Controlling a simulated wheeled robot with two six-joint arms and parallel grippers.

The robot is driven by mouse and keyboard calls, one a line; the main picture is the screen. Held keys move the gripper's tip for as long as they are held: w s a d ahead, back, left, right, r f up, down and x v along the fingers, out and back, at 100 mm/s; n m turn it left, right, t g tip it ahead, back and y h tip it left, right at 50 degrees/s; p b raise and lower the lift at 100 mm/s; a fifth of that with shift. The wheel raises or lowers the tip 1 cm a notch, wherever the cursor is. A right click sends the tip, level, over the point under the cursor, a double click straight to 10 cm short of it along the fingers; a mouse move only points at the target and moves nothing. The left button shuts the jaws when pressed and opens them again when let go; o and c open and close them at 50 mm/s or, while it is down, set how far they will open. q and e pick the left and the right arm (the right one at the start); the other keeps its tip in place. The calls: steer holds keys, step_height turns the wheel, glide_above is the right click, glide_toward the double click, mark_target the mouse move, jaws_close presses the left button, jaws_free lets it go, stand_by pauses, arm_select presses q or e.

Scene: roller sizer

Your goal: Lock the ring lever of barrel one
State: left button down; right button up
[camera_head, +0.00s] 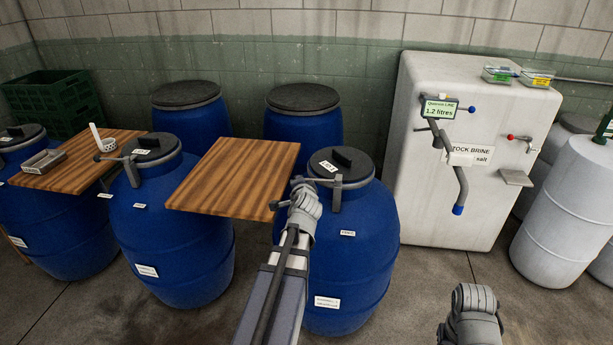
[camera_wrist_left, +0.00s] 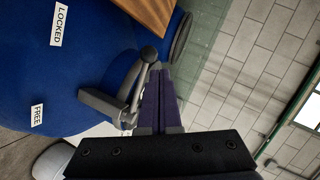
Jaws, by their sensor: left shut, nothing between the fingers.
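A blue barrel (camera_head: 370,230) with a dark lid stands right of the wooden boards; I cannot read which barrel it is. Its grey ring lever (camera_head: 345,184) is at the lid rim, partly behind my arm. In the left wrist view the lever (camera_wrist_left: 139,85) ends in a dark ball knob (camera_wrist_left: 149,53). A LOCKED label (camera_wrist_left: 60,24) and a FREE label (camera_wrist_left: 37,115) are on the barrel (camera_wrist_left: 85,55). My left gripper (camera_wrist_left: 159,72) is shut and empty, close beside the lever; I cannot tell whether they touch.
Wooden boards (camera_head: 240,170) span between the front barrels; the nearer one's edge is close to my left gripper. Another blue barrel (camera_head: 180,235) with a similar lever stands left. A white brine tank (camera_head: 420,180) stands right. Floor at front right is clear.

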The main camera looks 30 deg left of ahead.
arm_select(q)
steer(key=s+a+r+p, duration=0.2)
steer(key=s, duration=0.4)
steer(key=shift+s+a+r, duration=0.15)
steer(key=shift+s+a, duration=0.15)
steer(key=shift+s, duration=0.1)
steer(key=w+d+f+n+g+h+p, duration=0.1)
steer(key=d+f+g+h, duration=0.2)
steer(key=d, duration=0.8)
steer(key=d+f+n+g+h, duration=0.15)
steer(key=d+f, duration=0.35)
steer(key=d, duration=0.6)
steer(key=s+d+f+g+h, duration=0.1)
steer(key=s+d+f+g, duration=0.1)
steer(key=s+d, duration=0.5)
steer(key=s+d+f+g+h+p, duration=0.1)
steer(key=s+d+g, duration=0.3)
steer(key=d, duration=1.2)
steer(key=s+f+h, duration=0.1)
steer(key=s, duration=0.3)
steer(key=shift+m+g+h, duration=0.25)
